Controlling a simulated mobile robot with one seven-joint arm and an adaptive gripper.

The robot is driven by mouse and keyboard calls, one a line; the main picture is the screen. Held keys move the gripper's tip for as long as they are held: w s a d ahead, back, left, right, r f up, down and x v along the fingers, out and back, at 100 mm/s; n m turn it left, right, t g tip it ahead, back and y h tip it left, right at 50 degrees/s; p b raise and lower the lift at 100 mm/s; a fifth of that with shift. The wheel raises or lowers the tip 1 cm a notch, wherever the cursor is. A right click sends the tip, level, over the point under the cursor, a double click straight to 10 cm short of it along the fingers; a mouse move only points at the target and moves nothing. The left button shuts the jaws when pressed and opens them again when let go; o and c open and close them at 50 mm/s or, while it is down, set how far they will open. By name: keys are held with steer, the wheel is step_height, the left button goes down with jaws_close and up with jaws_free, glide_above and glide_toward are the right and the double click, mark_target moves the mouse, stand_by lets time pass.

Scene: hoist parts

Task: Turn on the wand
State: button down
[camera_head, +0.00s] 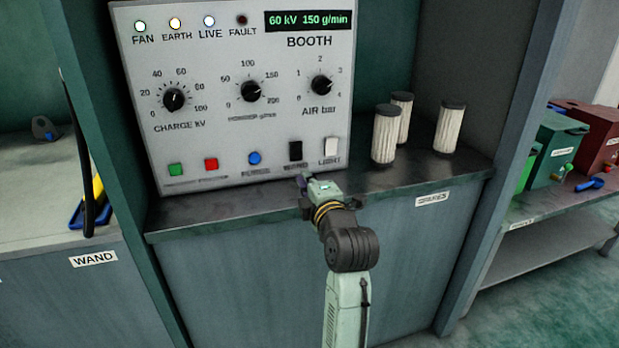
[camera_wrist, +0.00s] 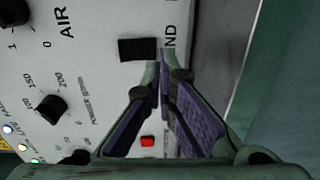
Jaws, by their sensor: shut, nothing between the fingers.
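The booth's control panel (camera_head: 225,110) stands upright on a dark ledge. The black rocker switch (camera_head: 295,151) labelled WAND is in its bottom row, left of the white LIGHT switch (camera_head: 331,146). In the wrist view the black switch (camera_wrist: 138,49) appears beside the fingertips, with part of its label visible. My gripper (camera_head: 304,181) is at the panel's lower edge, below the WAND switch. In the wrist view its fingertips (camera_wrist: 161,75) are together with nothing between them. Whether they touch the panel I cannot tell.
Green (camera_head: 175,170), red (camera_head: 211,164) and blue (camera_head: 254,158) buttons sit left of the switch. FAN, EARTH and LIVE lamps are lit; FAULT is dark. Pale cylindrical filters (camera_head: 386,138) stand right on the ledge. A black, yellow and blue tool (camera_head: 90,195) stands left.

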steer(key=f+b+v, duration=0.1)
steer(key=v, duration=0.6)
steer(key=shift+s+f, duration=0.3)
steer(key=shift+s, duration=0.1)
